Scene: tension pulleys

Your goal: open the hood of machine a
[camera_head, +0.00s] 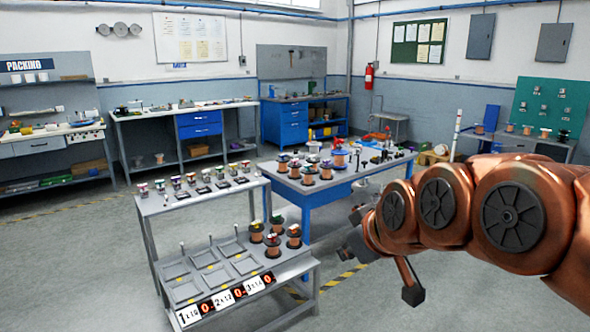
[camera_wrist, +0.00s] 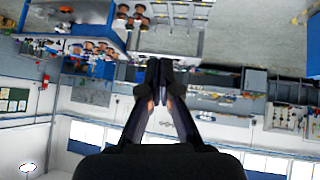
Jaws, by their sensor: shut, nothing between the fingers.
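No machine marked "a" and no hood can be made out for certain in either view. My gripper (camera_wrist: 159,64) is shut and empty in the wrist view, its two dark fingers meeting at the tips. In the head view, my copper-coloured arm reaches in from the right, and its dark end (camera_head: 354,246) hangs in front of the blue table, apart from anything I can make out. The wrist view shows the room upside down, with nothing close to the fingertips.
A grey two-level stand (camera_head: 149,208) holds small devices above and trays with several spools below. A blue table (camera_head: 330,192) behind it carries spools and parts. Workbenches (camera_head: 146,126) line the back wall. A fire extinguisher (camera_head: 369,77) hangs there. The floor (camera_head: 70,270) at left is clear.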

